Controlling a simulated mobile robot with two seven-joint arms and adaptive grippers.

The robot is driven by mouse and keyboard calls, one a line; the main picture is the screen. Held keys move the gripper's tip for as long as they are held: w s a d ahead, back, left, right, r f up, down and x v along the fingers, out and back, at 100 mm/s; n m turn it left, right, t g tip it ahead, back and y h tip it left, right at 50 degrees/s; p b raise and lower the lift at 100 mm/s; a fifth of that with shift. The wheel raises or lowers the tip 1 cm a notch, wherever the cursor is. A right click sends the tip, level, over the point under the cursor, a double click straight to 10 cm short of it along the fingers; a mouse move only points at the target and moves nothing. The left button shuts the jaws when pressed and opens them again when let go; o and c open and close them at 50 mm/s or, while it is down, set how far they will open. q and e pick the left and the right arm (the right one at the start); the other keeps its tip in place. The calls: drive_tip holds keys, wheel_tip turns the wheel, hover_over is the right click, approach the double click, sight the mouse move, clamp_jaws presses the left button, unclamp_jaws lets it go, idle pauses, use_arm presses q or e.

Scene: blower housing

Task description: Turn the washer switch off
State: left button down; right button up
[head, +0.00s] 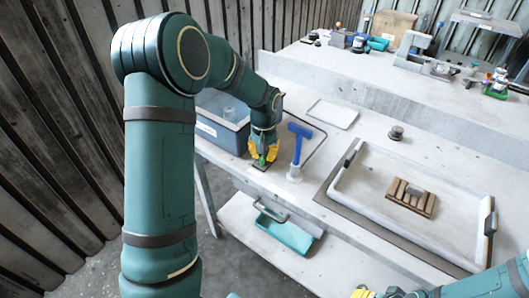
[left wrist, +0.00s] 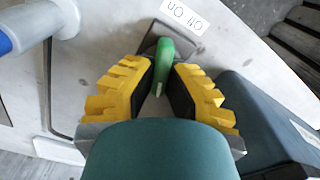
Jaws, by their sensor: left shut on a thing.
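The washer switch has a green lever (left wrist: 167,52) on a dark base plate (left wrist: 148,46) on the worktop. A white label (left wrist: 184,14) with upside-down lettering lies beside the plate in the left wrist view. My left gripper (left wrist: 160,88), with yellow fingers and black pads, is shut on the green lever from both sides. In the head view my left gripper (head: 263,150) points down at the bench's front edge, and the lever shows partly between its fingers. My right gripper (head: 376,292) is cut off by the bottom edge of the head view, so its opening cannot be told.
A large white tray (head: 350,197) holds a wooden rack (head: 410,198). A teal bin (head: 284,232) sits below on a shelf.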

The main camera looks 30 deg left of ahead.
use_arm(q)
drive_tip(key=shift+s+f+n, duration=0.1)
drive_tip(key=shift+n, duration=0.7)
drive_tip(key=c, duration=1)
unclamp_jaws()
wheel_tip(320, 180, up, 12)
